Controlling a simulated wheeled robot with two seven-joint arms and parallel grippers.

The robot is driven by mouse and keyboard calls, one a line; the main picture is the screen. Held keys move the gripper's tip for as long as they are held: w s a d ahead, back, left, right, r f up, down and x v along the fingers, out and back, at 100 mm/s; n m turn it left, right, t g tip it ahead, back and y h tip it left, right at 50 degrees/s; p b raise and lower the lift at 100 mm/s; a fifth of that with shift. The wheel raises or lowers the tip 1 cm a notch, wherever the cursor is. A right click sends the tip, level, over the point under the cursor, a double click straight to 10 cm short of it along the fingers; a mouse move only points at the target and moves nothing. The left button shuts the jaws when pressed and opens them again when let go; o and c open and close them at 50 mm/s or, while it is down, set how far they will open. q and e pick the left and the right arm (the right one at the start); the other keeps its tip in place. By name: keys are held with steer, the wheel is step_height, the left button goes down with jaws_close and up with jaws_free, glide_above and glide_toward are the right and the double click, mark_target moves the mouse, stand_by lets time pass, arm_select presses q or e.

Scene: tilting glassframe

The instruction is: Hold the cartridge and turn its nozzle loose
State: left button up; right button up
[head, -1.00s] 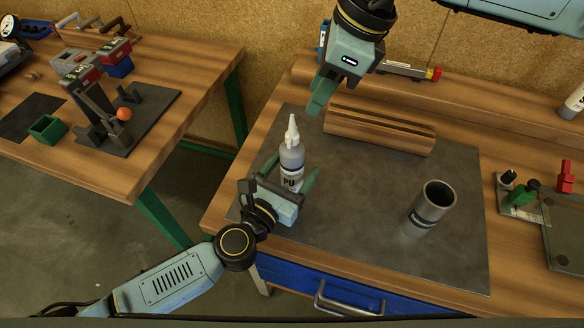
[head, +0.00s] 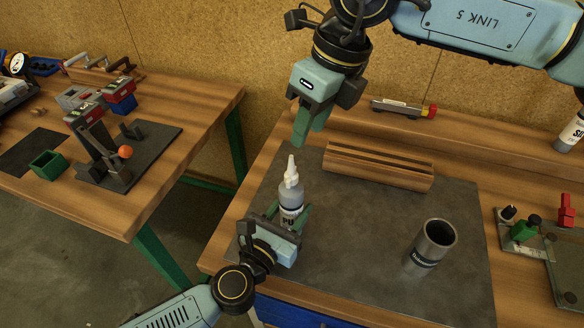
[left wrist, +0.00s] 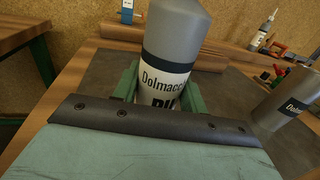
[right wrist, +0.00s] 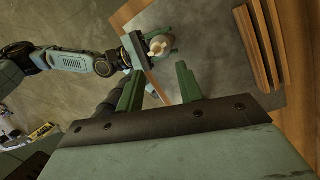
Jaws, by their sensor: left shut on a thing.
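The cartridge (head: 290,196) is a grey bottle with a white nozzle (head: 291,173), standing upright at the left end of the dark mat. Its labelled body fills the middle of the left wrist view (left wrist: 174,40). My left gripper (head: 289,212) is shut on the cartridge's body, one green finger on each side. My right gripper (head: 304,135) is above the nozzle and slightly right of it in the head view, apart from it. Its fingers stand apart with nothing between them in the right wrist view (right wrist: 158,88). The nozzle shows there beyond the fingers (right wrist: 157,47).
A grooved wooden block (head: 378,166) lies behind the cartridge. A grey cup (head: 432,245) stands on the mat (head: 350,225) to the right. A green-and-red fixture (head: 525,230) is at the far right. The mat between cartridge and cup is clear.

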mark_target(292, 166)
steer(key=a+f+m+h, duration=0.1)
steer(key=f+m, duration=0.2)
steer(key=m, duration=0.1)
steer(key=a+f+m+h, duration=0.1)
steer(key=f+m, duration=0.2)
steer(key=m, duration=0.2)
steer(key=f+m, duration=0.3)
steer(key=m, duration=0.1)
steer(key=shift+w+a+f+m+h, duration=0.15)
steer(key=shift+a+f+m+h, duration=0.15)
steer(key=shift+a+m+h, duration=0.1)
steer(key=shift+c, duration=0.5)
jaws_close()
